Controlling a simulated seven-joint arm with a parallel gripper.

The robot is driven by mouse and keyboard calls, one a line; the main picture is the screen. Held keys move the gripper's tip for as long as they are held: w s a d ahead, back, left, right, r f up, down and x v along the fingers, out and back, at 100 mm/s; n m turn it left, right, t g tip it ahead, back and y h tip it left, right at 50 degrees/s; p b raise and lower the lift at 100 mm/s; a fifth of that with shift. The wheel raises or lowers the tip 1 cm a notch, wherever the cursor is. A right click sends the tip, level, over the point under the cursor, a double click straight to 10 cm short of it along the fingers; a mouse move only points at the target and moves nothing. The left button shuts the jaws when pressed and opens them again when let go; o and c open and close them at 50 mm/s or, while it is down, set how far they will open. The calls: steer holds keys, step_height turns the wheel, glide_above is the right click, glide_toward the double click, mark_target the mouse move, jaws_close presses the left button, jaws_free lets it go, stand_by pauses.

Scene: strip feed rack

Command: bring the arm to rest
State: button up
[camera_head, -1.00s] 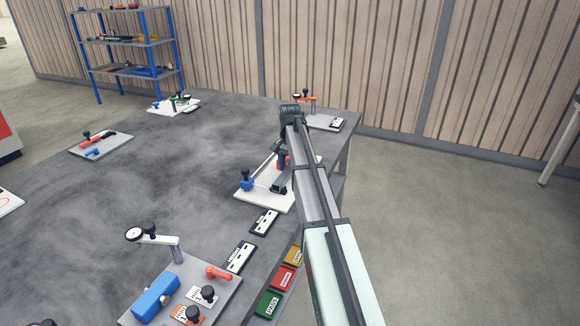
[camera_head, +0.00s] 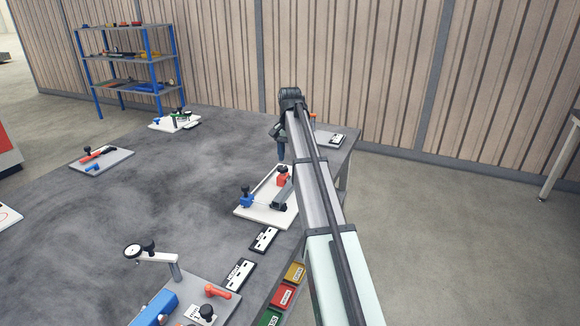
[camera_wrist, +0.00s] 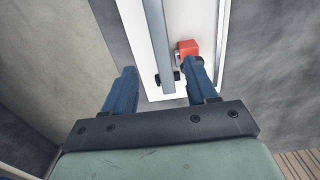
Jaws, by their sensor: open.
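My arm reaches from the lower right over the right edge of the table in the head view. In the wrist view my gripper (camera_wrist: 160,88) is open, with two blue fingers spread apart and nothing between them that it holds. Below it lies a white fixture plate (camera_wrist: 228,30) with a grey bar (camera_wrist: 158,40) and a red block (camera_wrist: 187,48). The right finger appears to overlap the red block's lower edge; I cannot tell the distance. In the head view the white plate (camera_head: 258,214) bears a blue block (camera_head: 246,198) and the red block (camera_head: 283,177), partly behind my arm.
Black-and-white label plates (camera_head: 264,239) lie nearer along the table's right side. A dial gauge stand (camera_head: 155,256) stands at the front. Coloured bins (camera_head: 283,296) sit at the right edge. A blue shelf rack (camera_head: 130,80) stands behind. The middle of the grey table (camera_head: 180,185) is clear.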

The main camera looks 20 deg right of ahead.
steer(key=shift+r, duration=0.55)
